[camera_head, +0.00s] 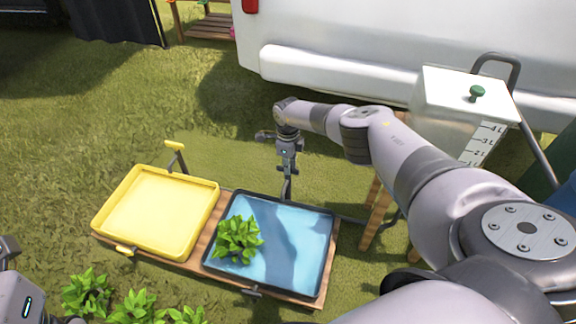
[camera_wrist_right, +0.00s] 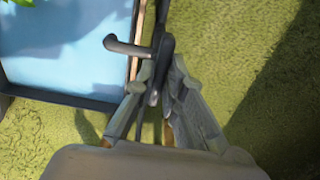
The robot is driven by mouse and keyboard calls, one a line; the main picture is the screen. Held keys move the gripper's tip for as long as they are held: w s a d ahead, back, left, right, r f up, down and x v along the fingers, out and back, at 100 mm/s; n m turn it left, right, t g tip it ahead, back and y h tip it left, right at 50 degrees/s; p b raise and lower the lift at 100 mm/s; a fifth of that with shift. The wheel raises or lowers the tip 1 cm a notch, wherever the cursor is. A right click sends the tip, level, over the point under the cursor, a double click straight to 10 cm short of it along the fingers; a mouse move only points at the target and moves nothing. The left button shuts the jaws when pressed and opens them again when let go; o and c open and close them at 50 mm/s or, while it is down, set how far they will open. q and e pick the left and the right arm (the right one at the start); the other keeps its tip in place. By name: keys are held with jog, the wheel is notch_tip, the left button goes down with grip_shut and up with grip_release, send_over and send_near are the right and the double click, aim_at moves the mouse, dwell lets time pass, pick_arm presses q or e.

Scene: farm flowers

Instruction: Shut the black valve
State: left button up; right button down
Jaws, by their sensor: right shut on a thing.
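The black valve (camera_wrist_right: 160,50) is a dark piece beside the tray's rim in the right wrist view, with a short arm reaching left over the rim. My right gripper (camera_wrist_right: 156,88) has its two fingers on either side of the dark valve part and is shut on it. In the head view my right gripper (camera_head: 287,178) points down at the far edge of the black tray (camera_head: 334,240), and the valve is mostly hidden there. Part of my left arm shows at the lower left edge; its fingers are out of view.
The black tray holds blue water and a leafy green plant (camera_head: 238,240). A yellow tray (camera_head: 160,210) stands beside it on a wooden board. A white tank (camera_head: 455,110) with a green knob stands at the right. More plants grow at the bottom left. A white vehicle (camera_head: 350,45) is behind.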

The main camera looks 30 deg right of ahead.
jog(key=c, duration=1.7)
grip_release()
jog(key=shift+o, duration=0.2)
notch_tip(320, 180, up, 12)
